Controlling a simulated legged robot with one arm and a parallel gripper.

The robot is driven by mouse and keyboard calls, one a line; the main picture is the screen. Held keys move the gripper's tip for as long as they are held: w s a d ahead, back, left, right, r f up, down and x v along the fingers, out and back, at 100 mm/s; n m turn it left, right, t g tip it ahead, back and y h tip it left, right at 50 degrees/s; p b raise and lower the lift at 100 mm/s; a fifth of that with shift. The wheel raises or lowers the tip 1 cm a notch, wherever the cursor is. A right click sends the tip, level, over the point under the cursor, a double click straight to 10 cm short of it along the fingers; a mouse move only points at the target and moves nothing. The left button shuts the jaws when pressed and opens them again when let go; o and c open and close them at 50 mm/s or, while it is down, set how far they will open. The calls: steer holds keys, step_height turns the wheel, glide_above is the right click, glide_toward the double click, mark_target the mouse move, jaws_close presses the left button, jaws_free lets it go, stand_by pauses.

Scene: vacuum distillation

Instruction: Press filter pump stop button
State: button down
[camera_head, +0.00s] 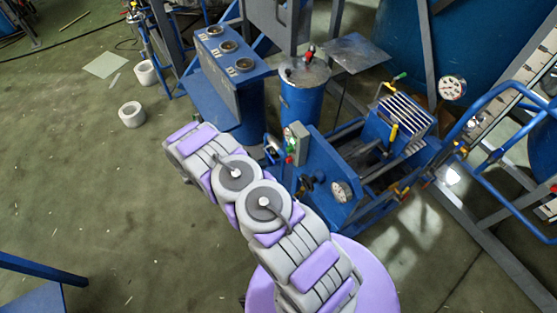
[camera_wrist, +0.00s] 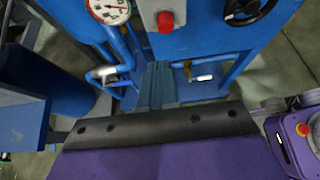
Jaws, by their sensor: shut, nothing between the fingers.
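In the wrist view, a round red button (camera_wrist: 165,21) sits on a small light grey box (camera_wrist: 150,8) on a blue panel. My gripper (camera_wrist: 157,66) is shut and empty. Its narrow grey fingers point toward the panel, and in the picture their tips lie just below the red button. I see no contact, and the gap in depth is hard to judge. In the head view, a grey-green control box (camera_head: 299,136) with a small red spot stands on the blue pump unit (camera_head: 325,165). My gripper cannot be made out there.
A round gauge (camera_wrist: 108,10) is left of the button and a black handwheel (camera_wrist: 248,7) is right of it. In the head view, a blue cylindrical vessel (camera_head: 303,98) stands behind the box. Open floor (camera_head: 80,170) lies on the left, with white rolls.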

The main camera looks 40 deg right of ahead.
mark_target(289, 160)
steer(key=d+f+b, duration=0.1)
steer(key=d+f, duration=0.1)
steer(key=d, duration=0.6)
steer(key=shift+s+d+f, duration=0.2)
steer(key=shift+s, duration=0.1)
